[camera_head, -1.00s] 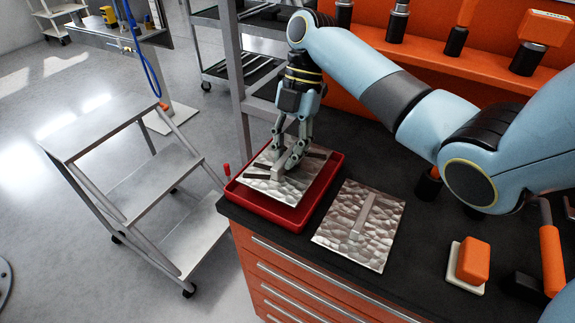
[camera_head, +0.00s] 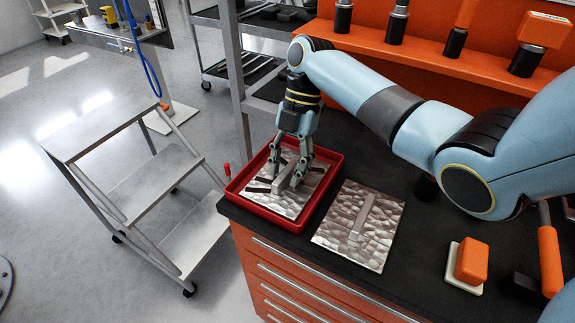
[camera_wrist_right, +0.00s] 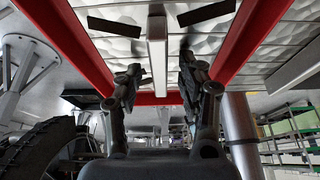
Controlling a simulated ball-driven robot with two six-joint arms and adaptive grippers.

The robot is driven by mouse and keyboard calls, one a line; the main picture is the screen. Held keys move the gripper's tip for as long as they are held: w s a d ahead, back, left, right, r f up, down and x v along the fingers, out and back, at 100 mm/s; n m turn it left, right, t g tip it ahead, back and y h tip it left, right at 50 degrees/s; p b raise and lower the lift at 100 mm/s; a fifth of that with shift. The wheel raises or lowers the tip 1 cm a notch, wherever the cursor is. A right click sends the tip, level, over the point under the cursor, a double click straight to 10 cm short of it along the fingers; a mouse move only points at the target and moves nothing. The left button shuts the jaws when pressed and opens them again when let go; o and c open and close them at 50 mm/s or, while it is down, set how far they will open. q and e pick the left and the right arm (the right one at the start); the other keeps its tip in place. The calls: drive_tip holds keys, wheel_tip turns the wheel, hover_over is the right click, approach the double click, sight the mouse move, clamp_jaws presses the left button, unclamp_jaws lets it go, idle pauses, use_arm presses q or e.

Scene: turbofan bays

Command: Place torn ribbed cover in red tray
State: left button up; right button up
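A silvery ribbed cover (camera_head: 287,203) with dark slits and a raised bar handle lies in the red tray (camera_head: 247,208), inside its rim. In the right wrist view, the cover (camera_wrist_right: 105,46) with its dark slits shows between the red tray walls (camera_wrist_right: 241,35). My right gripper (camera_head: 289,175) points down over the cover. Its fingers are apart, one on each side of the bar; the right wrist view shows the gripper (camera_wrist_right: 160,80) with gaps beside the bar. My left gripper is not in view.
A second ribbed cover (camera_head: 340,231), with a bar but no dark slits, lies on the black bench top right of the tray. An orange block on a white pad (camera_head: 472,262) sits farther right. A grey step stand (camera_head: 140,180) is left of the bench.

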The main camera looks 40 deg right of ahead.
sight(295, 161)
drive_tip(key=shift+r, duration=0.2)
drive_tip(key=b+v, duration=0.1)
drive_tip(key=v, duration=0.6)
drive_tip(key=shift+r, duration=0.15)
